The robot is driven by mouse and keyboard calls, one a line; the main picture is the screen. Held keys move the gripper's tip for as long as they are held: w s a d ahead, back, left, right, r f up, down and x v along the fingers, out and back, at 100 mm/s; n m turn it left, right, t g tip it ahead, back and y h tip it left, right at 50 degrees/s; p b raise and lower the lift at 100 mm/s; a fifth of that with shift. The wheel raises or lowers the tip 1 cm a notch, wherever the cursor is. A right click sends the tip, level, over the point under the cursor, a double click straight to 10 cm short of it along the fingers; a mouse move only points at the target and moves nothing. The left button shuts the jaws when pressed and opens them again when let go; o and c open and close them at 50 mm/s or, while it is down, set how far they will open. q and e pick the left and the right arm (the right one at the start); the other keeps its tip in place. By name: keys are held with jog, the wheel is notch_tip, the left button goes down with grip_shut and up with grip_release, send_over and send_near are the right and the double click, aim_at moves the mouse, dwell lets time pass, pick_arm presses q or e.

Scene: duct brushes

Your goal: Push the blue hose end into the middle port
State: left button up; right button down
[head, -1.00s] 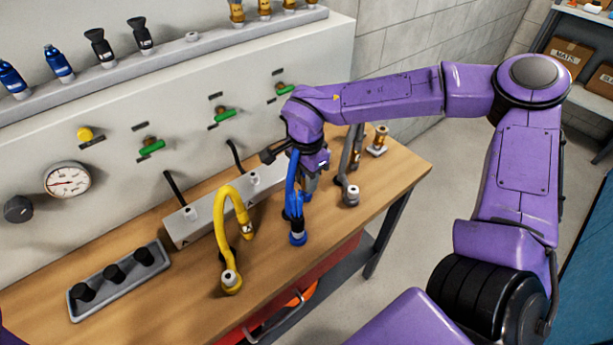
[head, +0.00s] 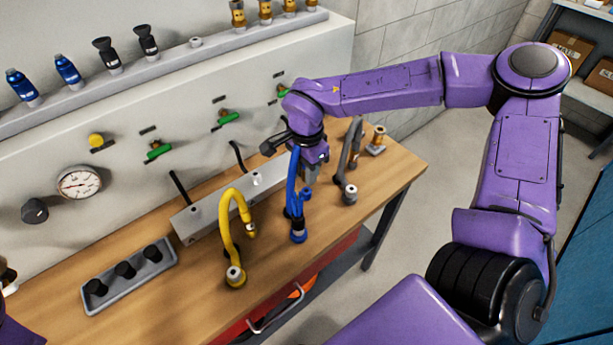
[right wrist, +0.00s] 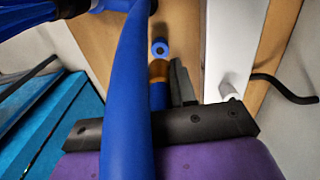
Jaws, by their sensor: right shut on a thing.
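The blue hose (head: 291,190) rises from its base on the bench into my right gripper (head: 311,178). My right gripper is shut on the hose near its end, above the bench. In the right wrist view the hose (right wrist: 126,100) crosses close to the camera, and the gripped part with a copper band (right wrist: 158,72) shows beside a grey finger. The pale manifold block (head: 215,208) lies left of the gripper. Its middle port (head: 257,180) looks free, apart from the hose end. A white port (right wrist: 230,92) shows in the wrist view; I cannot tell which one.
A yellow hose (head: 227,225) arches left of the blue one. A grey hose (head: 344,170) stands to the right. A tray with black caps (head: 130,275) lies at the left front. Black levers (head: 179,187) stand up behind the block. Bare bench lies between tray and yellow hose.

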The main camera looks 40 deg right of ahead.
jog(key=shift+r+p, duration=0.75)
jog(key=shift+w+a+n, duration=0.2)
jog(key=shift+a+n, duration=0.15)
jog(key=shift+n, duration=0.55)
jog(key=w+a+n, duration=0.2)
jog(key=a+n, duration=0.5)
jog(key=n, duration=0.8)
jog(key=shift+w+a+r+b, duration=0.2)
jog(key=shift+a+r+b, duration=0.05)
jog(key=shift+r+b, duration=0.2)
